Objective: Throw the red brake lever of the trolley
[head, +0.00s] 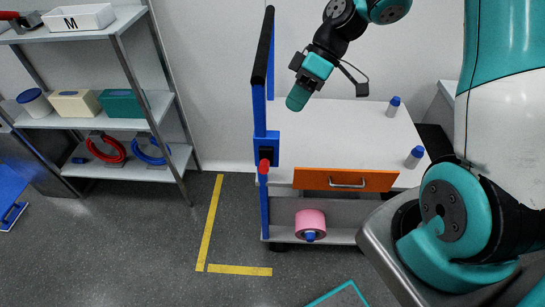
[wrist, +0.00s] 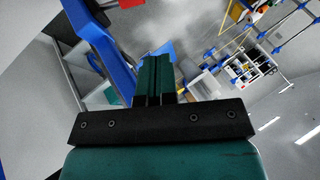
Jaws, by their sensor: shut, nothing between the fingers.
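The trolley (head: 350,135) has a white top, an orange drawer and a blue upright frame at its left end. The red brake lever end (head: 265,165) shows on the blue frame, below a blue bracket (head: 266,148). My gripper (head: 297,98) is in the air over the left part of the trolley top, up and to the right of the red end in the head view, and apart from it. Its teal fingers (wrist: 153,80) are together and empty in the wrist view. A large blue bar (wrist: 100,42) passes close by them there. I cannot make out the lever in the wrist view.
Two grey bottles with blue caps (head: 393,106) (head: 414,157) stand on the trolley's right side. A pink roll (head: 310,222) lies on its lower shelf. A metal rack (head: 125,60) stands at left. Floor with yellow tape (head: 208,225) is clear between them.

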